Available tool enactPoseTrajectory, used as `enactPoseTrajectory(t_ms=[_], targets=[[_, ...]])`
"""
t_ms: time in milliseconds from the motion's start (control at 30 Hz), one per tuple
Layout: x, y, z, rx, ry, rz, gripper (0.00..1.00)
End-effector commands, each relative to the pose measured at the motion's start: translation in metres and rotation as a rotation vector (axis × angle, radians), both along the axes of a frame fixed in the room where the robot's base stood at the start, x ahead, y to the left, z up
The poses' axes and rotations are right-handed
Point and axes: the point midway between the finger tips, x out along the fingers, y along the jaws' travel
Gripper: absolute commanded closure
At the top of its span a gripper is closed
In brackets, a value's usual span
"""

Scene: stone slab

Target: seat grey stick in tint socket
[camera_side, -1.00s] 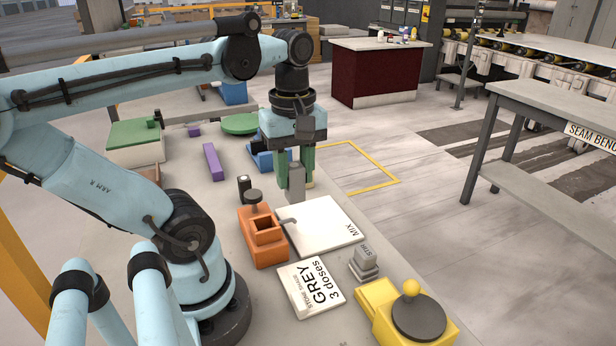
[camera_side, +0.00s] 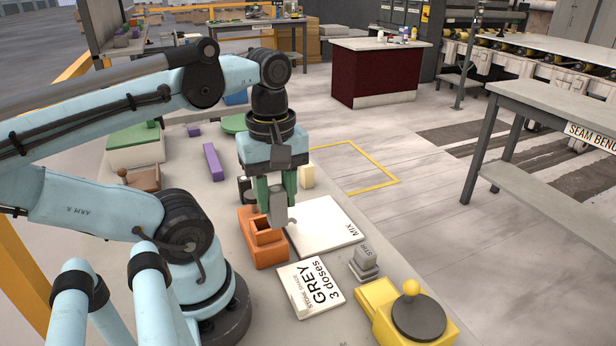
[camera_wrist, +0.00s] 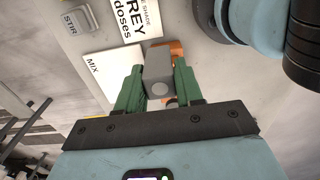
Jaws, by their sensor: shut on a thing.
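My gripper (camera_side: 277,193) has green fingers shut on a grey stick (camera_side: 279,210), which hangs upright below them. In the wrist view the grey stick (camera_wrist: 157,64) sits between the two fingers (camera_wrist: 158,85). An orange block (camera_side: 268,255) with a square opening in its top stands on the slab, likely the tint socket. The stick's lower end is above the block's right back edge, beside the opening in the side view. I cannot tell whether it touches. The orange block (camera_wrist: 178,50) is partly hidden behind the stick in the wrist view.
A white MIX plate (camera_side: 325,232) lies right of the orange block. A GREY 3 doses card (camera_side: 310,288), a grey STIR block (camera_side: 364,263) and a yellow block with a dark disc (camera_side: 417,316) are nearer. A cream block (camera_side: 306,175) and purple bar (camera_side: 213,162) stand behind.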

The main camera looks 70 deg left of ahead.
Motion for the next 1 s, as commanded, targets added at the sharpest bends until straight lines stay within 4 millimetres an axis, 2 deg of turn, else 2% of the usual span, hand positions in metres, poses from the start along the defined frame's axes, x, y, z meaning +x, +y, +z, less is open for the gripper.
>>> enactPoseTrajectory(t_ms=[300,500,733,1000], targets=[[-0.003,0.043,-0.025,0.000,0.000,0.009,1.00],[-0.005,0.064,-0.038,0.000,0.000,0.004,1.00],[-0.006,0.070,-0.047,0.000,0.000,-0.002,1.00],[-0.006,0.070,-0.075,0.000,0.000,-0.002,1.00]])
